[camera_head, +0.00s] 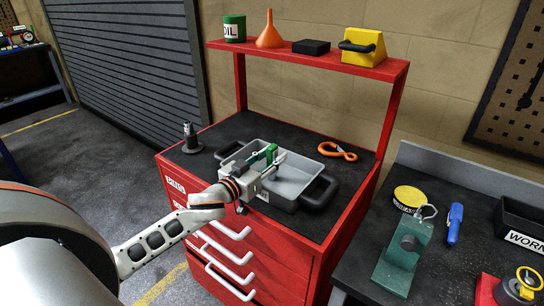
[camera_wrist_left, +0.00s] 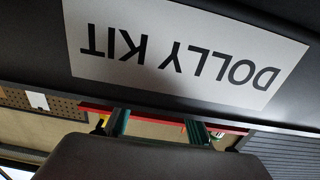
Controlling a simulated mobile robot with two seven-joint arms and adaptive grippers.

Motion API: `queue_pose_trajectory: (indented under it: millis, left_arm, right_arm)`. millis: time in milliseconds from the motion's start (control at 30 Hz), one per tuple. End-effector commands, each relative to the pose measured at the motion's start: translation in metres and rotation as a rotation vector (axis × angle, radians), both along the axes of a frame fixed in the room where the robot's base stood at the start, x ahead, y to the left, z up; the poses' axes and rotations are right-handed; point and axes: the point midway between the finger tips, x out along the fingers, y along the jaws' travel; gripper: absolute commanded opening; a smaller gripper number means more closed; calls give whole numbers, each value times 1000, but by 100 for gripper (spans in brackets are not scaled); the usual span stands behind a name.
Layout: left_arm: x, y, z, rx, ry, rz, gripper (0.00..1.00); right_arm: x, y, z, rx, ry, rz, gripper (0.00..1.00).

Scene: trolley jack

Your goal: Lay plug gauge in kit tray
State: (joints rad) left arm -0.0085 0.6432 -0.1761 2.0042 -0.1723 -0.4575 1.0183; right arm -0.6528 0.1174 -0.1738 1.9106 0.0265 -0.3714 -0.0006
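The kit tray (camera_head: 293,172) is a grey open tray with black handles on top of the red trolley. In the left wrist view a "DOLLY KIT" label (camera_wrist_left: 185,48) fills the top, upside down. My left gripper (camera_head: 266,157) is over the tray's left part. Its green fingers stand apart in the wrist view (camera_wrist_left: 160,127), with nothing visible between them. A dark upright piece with a thin tip (camera_head: 190,138), perhaps the plug gauge, stands at the trolley's left corner, left of the gripper. I cannot confirm what it is. My right gripper is not in view.
Orange-handled pliers or clips (camera_head: 338,151) lie right of the tray. A red shelf (camera_head: 325,64) behind holds a green can, orange funnel, black box and yellow case. A bench at right holds a green stand (camera_head: 403,254), yellow tin (camera_head: 408,197) and blue marker (camera_head: 454,222).

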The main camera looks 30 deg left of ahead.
Motion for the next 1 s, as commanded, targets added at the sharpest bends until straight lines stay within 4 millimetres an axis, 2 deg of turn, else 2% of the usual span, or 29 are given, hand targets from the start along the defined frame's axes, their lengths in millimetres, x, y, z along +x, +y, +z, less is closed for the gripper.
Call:
queue_pose_trajectory:
  millis: [233,367,800,1000]
  left_arm:
    - [0,0,4,2,-1,0,31]
    - [-11,1,2,0,1,0,31]
    - [-82,6,2,-1,2,0,31]
    - [-106,9,3,-1,2,0,31]
  right_arm:
    - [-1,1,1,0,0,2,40]
    - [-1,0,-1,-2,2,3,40]
    - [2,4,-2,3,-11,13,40]
    - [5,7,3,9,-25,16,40]
